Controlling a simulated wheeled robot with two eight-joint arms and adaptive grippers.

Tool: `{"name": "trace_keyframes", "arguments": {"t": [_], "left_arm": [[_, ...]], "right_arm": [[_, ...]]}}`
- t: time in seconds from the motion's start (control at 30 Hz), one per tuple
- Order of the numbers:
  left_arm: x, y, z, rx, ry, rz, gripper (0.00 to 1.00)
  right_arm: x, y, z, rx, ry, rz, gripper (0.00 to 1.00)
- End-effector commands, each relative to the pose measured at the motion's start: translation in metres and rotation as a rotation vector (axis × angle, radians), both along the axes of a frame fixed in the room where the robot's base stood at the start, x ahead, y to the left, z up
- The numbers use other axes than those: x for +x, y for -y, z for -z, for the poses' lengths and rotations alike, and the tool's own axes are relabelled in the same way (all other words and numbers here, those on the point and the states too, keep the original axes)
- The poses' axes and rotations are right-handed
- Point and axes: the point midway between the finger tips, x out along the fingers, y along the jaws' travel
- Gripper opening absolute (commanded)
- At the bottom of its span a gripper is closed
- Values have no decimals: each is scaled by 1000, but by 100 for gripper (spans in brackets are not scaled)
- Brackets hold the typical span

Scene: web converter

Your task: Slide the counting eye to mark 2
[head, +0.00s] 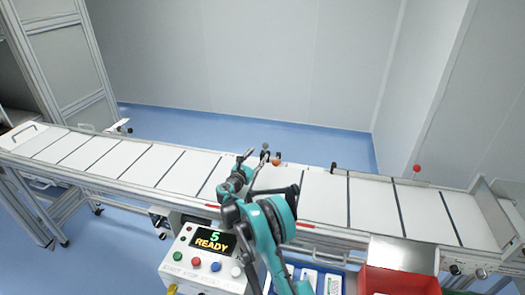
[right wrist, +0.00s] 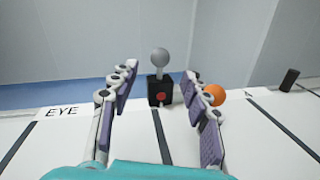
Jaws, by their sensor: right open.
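The counting eye appears to be the small black block (right wrist: 160,92) with a red dot and a grey ball knob (right wrist: 160,57) on top. It stands at the far edge of the conveyor; its knob also shows in the head view (head: 265,146). My right gripper (right wrist: 159,76) is open, its two fingers on either side of the block in the picture, with nothing held. In the head view the right gripper (head: 256,160) reaches over the belt. Whether the fingers touch the block cannot be told. A white label reading EYE (right wrist: 62,112) lies left of the block. My left gripper is not in view.
An orange ball (right wrist: 215,94) sits just right of the block, partly behind the right finger. A black peg (head: 333,167) and a red ball (head: 417,168) stand farther right. The control box screen (head: 213,241) reads 5 READY. A red bin (head: 400,281) is at front right.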

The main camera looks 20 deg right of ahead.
Motion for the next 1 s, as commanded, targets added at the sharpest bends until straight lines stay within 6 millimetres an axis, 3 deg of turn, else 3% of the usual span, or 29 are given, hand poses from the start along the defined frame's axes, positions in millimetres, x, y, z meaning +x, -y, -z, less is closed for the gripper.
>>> {"name": "trace_keyframes", "arguments": {"t": [0.23, 0.77, 1.0], "left_arm": [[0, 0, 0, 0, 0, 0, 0], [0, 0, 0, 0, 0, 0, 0], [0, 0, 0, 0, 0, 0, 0]], "right_arm": [[-22, -25, 0, 0, 0, 0, 47], [-25, -27, 0, 2, 1, 1, 47], [-41, -22, -27, 167, 59, 12, 47]]}}
